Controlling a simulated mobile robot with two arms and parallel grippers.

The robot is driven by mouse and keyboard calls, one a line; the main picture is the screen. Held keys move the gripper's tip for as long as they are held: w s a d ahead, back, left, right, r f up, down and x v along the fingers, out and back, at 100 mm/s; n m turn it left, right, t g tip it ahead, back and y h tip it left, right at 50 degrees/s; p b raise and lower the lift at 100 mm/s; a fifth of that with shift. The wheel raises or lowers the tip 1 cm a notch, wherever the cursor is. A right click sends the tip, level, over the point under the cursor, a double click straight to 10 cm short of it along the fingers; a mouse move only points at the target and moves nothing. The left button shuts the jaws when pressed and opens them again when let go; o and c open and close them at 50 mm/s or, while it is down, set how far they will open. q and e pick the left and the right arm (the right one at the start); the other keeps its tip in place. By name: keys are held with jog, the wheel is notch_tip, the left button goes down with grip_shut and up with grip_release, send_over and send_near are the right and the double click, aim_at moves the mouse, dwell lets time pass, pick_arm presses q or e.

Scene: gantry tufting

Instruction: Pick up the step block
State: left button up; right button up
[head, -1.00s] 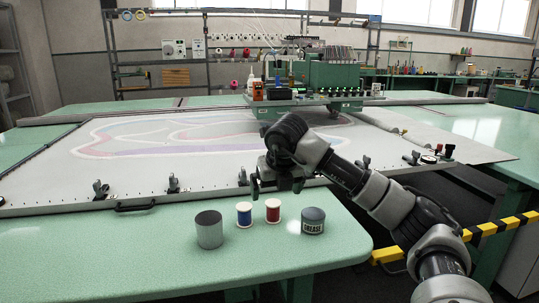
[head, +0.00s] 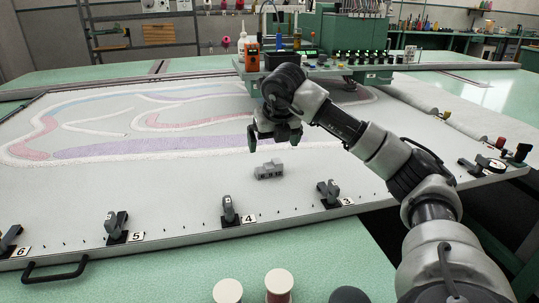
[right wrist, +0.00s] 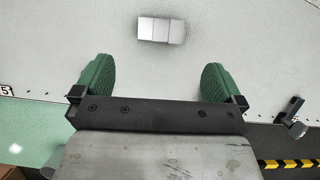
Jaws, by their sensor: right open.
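The step block (head: 269,170), a small grey stepped piece, lies on the pale stretched cloth (head: 120,205) behind the front clamps. In the right wrist view the step block (right wrist: 161,30) sits ahead of the fingertips, near the top middle, with nothing touching it. My right gripper (head: 274,140) is open and empty. It hangs above the cloth, over and slightly behind the block in the head view. Its green fingers (right wrist: 157,68) are spread wide in the wrist view. My left gripper is not in view.
Black numbered clamps line the frame's front edge, including one by label 4 (head: 229,210) and one by label 3 (head: 328,193). The tufting machine (head: 310,40) stands behind. Bare cloth surrounds the block.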

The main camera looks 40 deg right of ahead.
aim_at(268, 165)
jog(key=x, duration=0.4)
jog(key=shift+w+d+b, duration=0.15)
jog(key=shift+b, duration=0.15)
jog(key=x, duration=0.6)
jog(key=shift+d+f+b, duration=0.1)
jog(key=shift+f+b, duration=0.2)
jog(key=shift+b, duration=0.1)
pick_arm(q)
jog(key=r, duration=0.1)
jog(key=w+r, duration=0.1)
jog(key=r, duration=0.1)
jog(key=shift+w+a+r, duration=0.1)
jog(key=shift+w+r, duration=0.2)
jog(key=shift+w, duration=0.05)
pick_arm(e)
jog(key=shift+r, duration=0.1)
jog(key=c, duration=1.1)
